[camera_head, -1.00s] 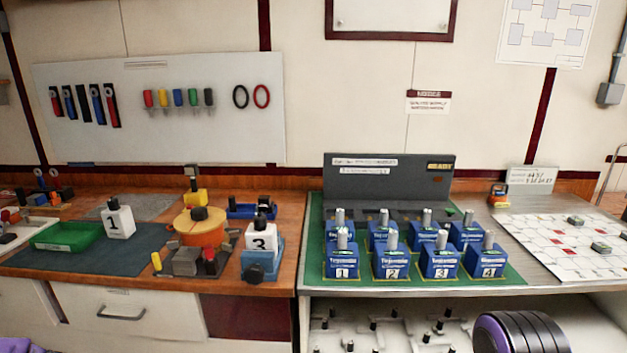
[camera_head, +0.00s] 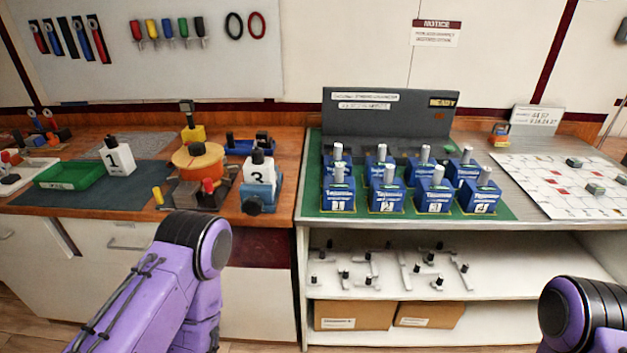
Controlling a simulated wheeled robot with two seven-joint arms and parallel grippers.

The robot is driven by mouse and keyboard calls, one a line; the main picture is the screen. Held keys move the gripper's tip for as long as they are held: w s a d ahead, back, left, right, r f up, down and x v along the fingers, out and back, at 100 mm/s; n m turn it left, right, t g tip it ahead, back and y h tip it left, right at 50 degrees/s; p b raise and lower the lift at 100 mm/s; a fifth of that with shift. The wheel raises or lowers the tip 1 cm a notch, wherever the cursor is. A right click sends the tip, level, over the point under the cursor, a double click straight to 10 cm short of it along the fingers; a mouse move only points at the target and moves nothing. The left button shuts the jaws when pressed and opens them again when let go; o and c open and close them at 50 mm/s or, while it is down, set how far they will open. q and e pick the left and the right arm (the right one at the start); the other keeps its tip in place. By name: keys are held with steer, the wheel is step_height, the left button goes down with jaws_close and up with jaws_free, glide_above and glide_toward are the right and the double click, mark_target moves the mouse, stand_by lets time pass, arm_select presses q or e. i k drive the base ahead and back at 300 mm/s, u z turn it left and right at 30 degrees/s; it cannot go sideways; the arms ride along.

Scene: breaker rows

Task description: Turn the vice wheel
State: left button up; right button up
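A blue vice (camera_head: 262,190) sits at the right end of the wooden bench, near its front edge. Its dark round wheel (camera_head: 252,206) faces the front of the bench. A white block marked 3 (camera_head: 257,173) with a black top stands upright in the vice. My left arm shows below the bench front, left of the vice and apart from it. My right arm shows at the lower right corner. Neither gripper is in the picture.
An orange round drum (camera_head: 197,160) on a dark base stands left of the vice. A white block marked 1 (camera_head: 119,158) and a green tray (camera_head: 69,175) lie further left. Several blue numbered breakers stand on the green mat (camera_head: 308,205) to the right. A shelf (camera_head: 480,283) lies below.

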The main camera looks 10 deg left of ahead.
mark_target(252, 205)
steer(key=z, duration=0.45)
steer(key=i, duration=0.25)
steer(key=u, duration=1.35)
